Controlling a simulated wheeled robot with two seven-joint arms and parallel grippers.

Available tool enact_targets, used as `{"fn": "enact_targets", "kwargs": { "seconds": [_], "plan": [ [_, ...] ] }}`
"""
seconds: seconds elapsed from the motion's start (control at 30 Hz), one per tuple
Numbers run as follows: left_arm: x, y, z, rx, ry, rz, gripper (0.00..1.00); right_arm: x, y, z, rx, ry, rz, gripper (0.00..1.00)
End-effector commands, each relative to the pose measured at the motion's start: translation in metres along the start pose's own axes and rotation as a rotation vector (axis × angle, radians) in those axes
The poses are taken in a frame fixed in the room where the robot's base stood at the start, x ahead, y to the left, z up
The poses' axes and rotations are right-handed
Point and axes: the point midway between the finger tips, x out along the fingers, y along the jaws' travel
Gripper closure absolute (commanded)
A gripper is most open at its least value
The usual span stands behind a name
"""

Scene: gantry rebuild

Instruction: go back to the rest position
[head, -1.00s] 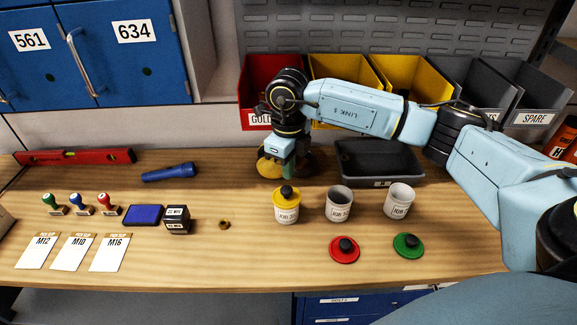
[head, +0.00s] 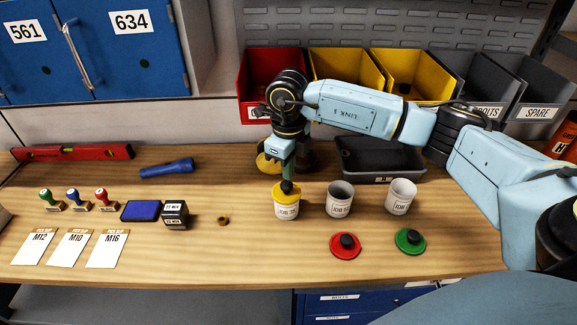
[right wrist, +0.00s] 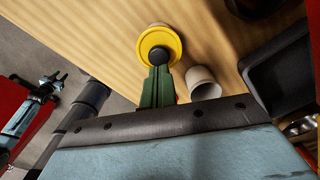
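My right gripper (head: 288,178) points down over the white jar with a yellow lid (head: 286,208). Its green fingers also show in the right wrist view (right wrist: 158,72), close together with only a thin slit between them. Their tips are at the black knob (right wrist: 158,55) of the yellow lid (right wrist: 146,46); I cannot tell whether they touch it. The knob looks wider than the slit, so it does not appear gripped. The jar stands upright on the wooden bench (head: 180,262).
Two open jars (head: 340,200) (head: 401,197) stand to the right, with a red lid (head: 345,246) and a green lid (head: 410,241) in front. A dark tray (head: 380,175) and coloured bins are behind. Stamps, cards and a blue torch (head: 167,168) lie left.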

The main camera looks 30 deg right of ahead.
Motion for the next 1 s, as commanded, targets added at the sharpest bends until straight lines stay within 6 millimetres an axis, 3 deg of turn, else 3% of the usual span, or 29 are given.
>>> {"fn": "enact_targets", "kwargs": {
  "seconds": [1.0],
  "plan": [
    [0.02,0.0,0.002,0.0,0.0,0.0,0.64,0.026,0.0,0.0,0.0,0.0,0.0,1.0]
  ]
}}
